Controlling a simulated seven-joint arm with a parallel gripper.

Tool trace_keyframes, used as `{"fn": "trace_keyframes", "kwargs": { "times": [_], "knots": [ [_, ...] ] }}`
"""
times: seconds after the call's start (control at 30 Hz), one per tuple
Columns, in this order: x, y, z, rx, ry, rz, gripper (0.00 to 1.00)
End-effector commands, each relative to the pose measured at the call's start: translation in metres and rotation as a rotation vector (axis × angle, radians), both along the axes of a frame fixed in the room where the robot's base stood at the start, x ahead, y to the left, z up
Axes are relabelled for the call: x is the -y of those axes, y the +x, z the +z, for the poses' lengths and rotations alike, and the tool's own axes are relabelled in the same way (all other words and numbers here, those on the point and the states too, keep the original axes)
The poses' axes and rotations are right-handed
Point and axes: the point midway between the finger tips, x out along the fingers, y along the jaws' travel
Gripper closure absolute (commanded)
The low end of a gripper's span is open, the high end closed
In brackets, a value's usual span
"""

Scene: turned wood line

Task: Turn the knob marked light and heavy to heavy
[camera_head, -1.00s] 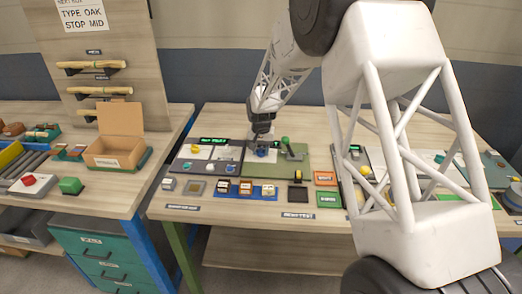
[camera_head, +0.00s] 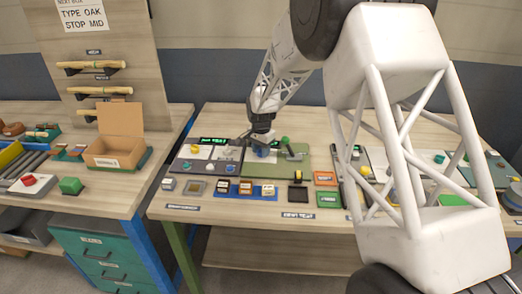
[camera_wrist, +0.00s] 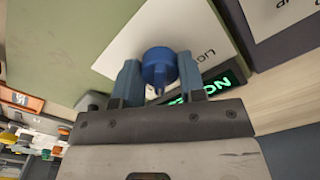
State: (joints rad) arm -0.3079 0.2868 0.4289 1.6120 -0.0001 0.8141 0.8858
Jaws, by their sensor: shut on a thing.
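A blue round knob (camera_wrist: 159,66) stands on a white plate (camera_wrist: 130,45) on a green panel (camera_wrist: 60,40). My gripper (camera_wrist: 159,75) is shut on the knob, with one finger on each side of it. In the head view the knob (camera_head: 263,152) is a small blue spot under my gripper (camera_head: 262,147). Its pointing direction is too small to tell.
A display with green lit letters (camera_wrist: 205,85) is beside the knob. A grey panel with a yellow knob (camera_head: 195,149) is to the left, and a green-knobbed lever (camera_head: 286,141) stands close on the right. Several small blocks sit on a blue tray (camera_head: 233,197) in front.

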Motion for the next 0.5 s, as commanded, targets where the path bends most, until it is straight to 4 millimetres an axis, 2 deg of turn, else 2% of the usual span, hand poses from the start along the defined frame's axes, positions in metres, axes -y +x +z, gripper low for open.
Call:
{"fn": "trace_keyframes", "kwargs": {
  "times": [0.27,0.3,0.33,0.5],
  "knots": [
    [-0.0001,-0.0005,-0.0004,-0.001,0.000,0.000,0.86],
    [-0.0001,-0.0005,-0.0004,-0.001,0.000,0.001,0.57],
    [-0.0001,-0.0005,-0.0004,-0.001,0.000,0.001,0.52],
    [0.0000,-0.0002,-0.0002,0.000,0.000,0.001,0.52]
  ]
}}
